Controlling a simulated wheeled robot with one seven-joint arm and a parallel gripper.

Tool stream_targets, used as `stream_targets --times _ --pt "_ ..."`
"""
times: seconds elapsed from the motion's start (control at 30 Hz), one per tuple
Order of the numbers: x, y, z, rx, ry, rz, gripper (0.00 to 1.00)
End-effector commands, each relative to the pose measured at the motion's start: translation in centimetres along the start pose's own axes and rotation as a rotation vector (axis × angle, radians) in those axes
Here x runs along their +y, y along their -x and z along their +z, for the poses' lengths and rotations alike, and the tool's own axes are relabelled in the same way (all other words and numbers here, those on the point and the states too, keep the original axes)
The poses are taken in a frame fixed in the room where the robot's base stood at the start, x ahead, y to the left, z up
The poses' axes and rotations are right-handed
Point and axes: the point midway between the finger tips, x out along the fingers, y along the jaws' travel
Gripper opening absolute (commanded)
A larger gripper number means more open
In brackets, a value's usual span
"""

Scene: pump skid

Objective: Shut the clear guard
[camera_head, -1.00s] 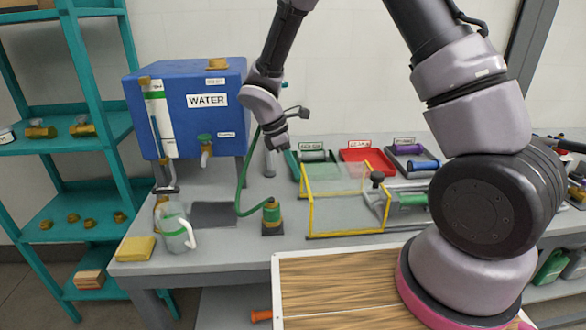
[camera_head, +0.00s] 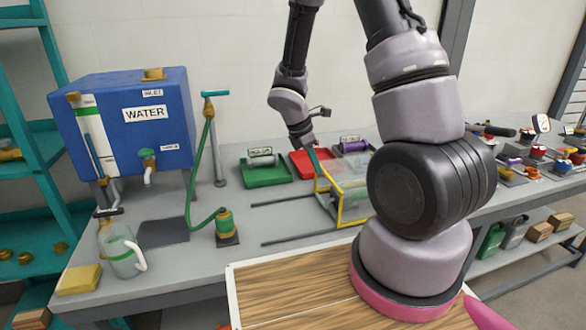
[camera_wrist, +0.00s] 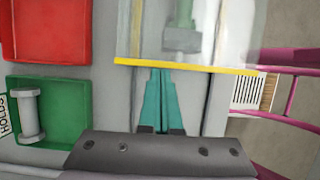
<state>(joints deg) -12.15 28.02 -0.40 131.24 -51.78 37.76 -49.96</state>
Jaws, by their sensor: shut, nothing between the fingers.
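The clear guard (camera_head: 345,182) has a yellow frame and stands at the right part of its two dark rails (camera_head: 290,238), partly hidden behind my arm. Bare rail shows to its left. In the wrist view the guard's yellow edge bar (camera_wrist: 190,66) crosses the picture, with a blurred green and grey part (camera_wrist: 182,30) seen through the clear panel. My gripper (camera_head: 316,168) is at the guard's left side. Its teal fingers (camera_wrist: 160,75) are shut and empty, with the tips at the yellow bar; they appear to touch it.
A green tray (camera_head: 266,177) and a red tray (camera_head: 300,165) stand just behind the guard. A blue water tank (camera_head: 120,135), a green hose and a clear jug (camera_head: 122,262) are on the left. Bench between hose fitting (camera_head: 226,225) and guard is clear except the rails.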

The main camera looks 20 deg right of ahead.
Motion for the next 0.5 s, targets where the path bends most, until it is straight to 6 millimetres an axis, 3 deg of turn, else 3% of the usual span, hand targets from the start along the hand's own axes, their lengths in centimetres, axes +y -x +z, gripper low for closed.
stream_targets --times 0.2,0.5 --pt "0.0 -0.9 2.2 0.0 -0.001 0.0 0.0" --pt "0.0 -1.1 2.7 -0.002 -0.001 0.0 0.0"
